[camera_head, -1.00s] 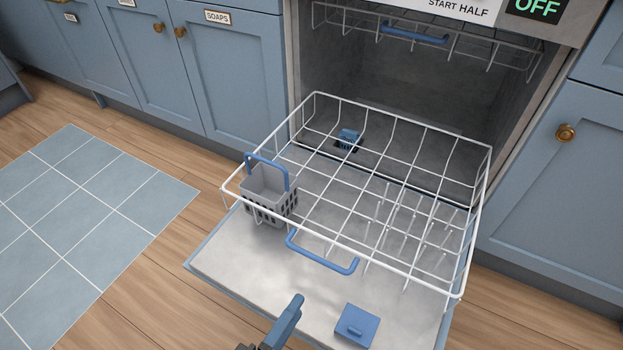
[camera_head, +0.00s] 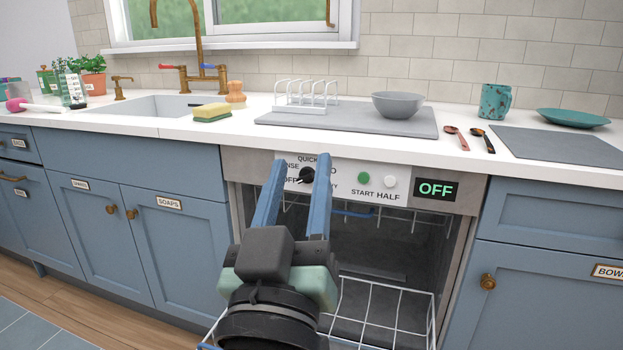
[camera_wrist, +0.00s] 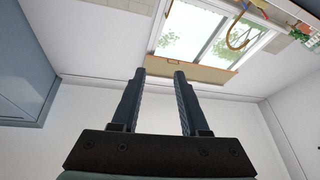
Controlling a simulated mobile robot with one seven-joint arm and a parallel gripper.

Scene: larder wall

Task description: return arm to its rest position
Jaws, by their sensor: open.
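My gripper (camera_head: 298,168) is raised in front of the dishwasher's control panel in the head view, its two blue fingers apart with nothing between them. In the wrist view the gripper (camera_wrist: 160,75) also shows empty, with its fingers spread. That view looks toward the window and walls, and the gripper touches nothing there. The dishwasher (camera_head: 408,222) behind it is open. Its white wire rack (camera_head: 385,326) is pulled out below, and my arm hides part of it. The panel display (camera_head: 436,189) reads OFF.
The counter above holds a sponge (camera_head: 212,112), a grey bowl (camera_head: 404,104), a toast rack (camera_head: 306,95), two spoons, a teal cup (camera_head: 495,102) and a teal plate (camera_head: 573,117). A sink (camera_head: 150,107) lies to the left. Blue cupboards flank the dishwasher.

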